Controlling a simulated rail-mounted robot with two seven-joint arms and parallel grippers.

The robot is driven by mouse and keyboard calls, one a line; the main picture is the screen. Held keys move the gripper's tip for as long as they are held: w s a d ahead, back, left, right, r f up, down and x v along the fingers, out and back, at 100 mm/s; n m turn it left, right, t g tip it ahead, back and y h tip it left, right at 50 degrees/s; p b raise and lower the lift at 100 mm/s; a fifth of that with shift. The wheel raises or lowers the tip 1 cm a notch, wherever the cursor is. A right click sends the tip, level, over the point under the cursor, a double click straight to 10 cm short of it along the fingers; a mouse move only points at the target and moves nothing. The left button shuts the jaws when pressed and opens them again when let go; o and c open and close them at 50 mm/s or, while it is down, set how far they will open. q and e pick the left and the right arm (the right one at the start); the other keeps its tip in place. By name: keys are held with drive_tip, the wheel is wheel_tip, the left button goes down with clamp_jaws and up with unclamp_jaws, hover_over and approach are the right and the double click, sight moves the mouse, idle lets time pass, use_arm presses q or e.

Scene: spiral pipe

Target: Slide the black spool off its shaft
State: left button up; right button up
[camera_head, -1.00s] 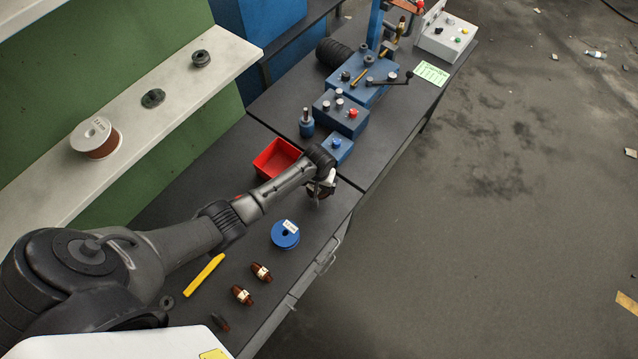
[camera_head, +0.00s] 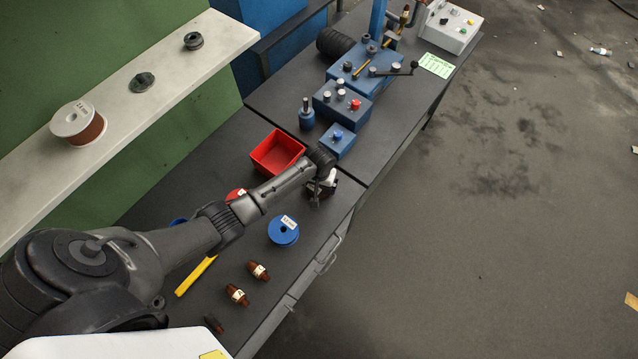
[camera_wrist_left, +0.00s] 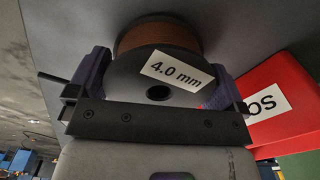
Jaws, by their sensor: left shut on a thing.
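The black spool (camera_wrist_left: 158,72) fills the top middle of the left wrist view. It has a white "4.0 mm" label, a dark centre hole and copper-brown wire wound behind its front flange. My left gripper (camera_wrist_left: 160,92) is shut on it, with one purple-padded finger at each side of the flange. In the head view my left gripper (camera_head: 322,188) is over the table near its front edge, right of the red bin, and mostly hides the spool. I cannot make out a shaft or whether the spool touches the table. My right gripper is not in view.
The red bin (camera_head: 277,152) is close behind the gripper. A blue spool (camera_head: 283,231) lies nearer, with brown fittings (camera_head: 258,271) and a yellow marker-like stick (camera_head: 196,276). Blue machine blocks (camera_head: 341,103) stand beyond. A pale shelf (camera_head: 140,95) is at left.

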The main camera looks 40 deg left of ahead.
use_arm(q)
drive_tip(key=o, duration=0.5)
drive_tip(key=shift+r, duration=0.1)
wheel_tip(320, 180, up, 14)
drive_tip(key=shift+w+f+p, duration=0.1)
drive_tip(key=shift+p, duration=0.95)
